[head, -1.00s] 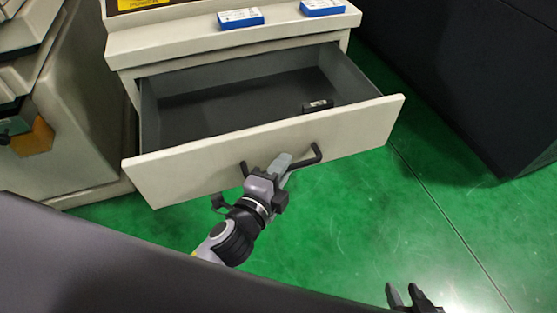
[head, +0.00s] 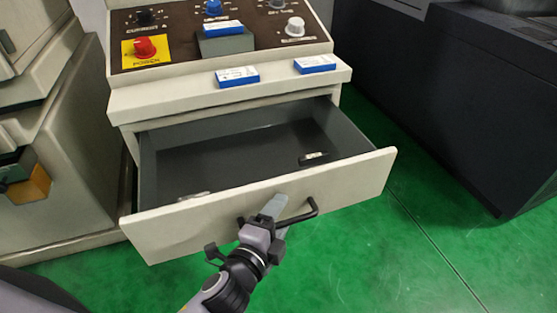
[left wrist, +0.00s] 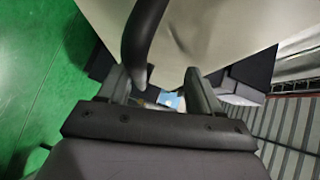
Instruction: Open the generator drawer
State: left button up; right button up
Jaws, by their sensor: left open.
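The generator drawer (head: 265,215) is pulled well out of its cream cabinet, and its grey interior shows. Its black bar handle (head: 300,214) is on the front panel. My left gripper (head: 274,206) is at the handle in the head view, with its jaws open. In the left wrist view the dark curved handle (left wrist: 146,38) reaches in between the two spread fingers (left wrist: 158,90), closer to the left one. Whether a finger touches the handle cannot be told. My right gripper is not in view.
A small black item (head: 313,158) lies in the drawer. Blue-and-white boxes (head: 237,76) rest on the cabinet ledge below the knob panel (head: 180,45). A pale machine (head: 60,170) stands at left, a dark cabinet (head: 460,110) at right. Green floor (head: 400,260) is clear in front.

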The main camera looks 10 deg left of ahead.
pick_arm(q)
jog(key=o, duration=0.7)
jog(key=r+p, duration=0.1)
jog(key=r, duration=0.4)
jog(key=r+p, duration=0.1)
jog(key=r, duration=0.4)
jog(key=w+r+p, duration=0.1)
jog(key=r, duration=0.4)
jog(key=shift+r+p, duration=0.15)
jog(key=shift+p, duration=0.25)
jog(key=shift+s+r, duration=0.25)
jog(key=shift+r, duration=0.35)
jog(key=shift+s+r, duration=0.25)
jog(key=shift+r, duration=0.35)
jog(key=c, duration=0.7)
jog(key=shift+r, duration=0.15)
jog(key=shift+w, duration=0.1)
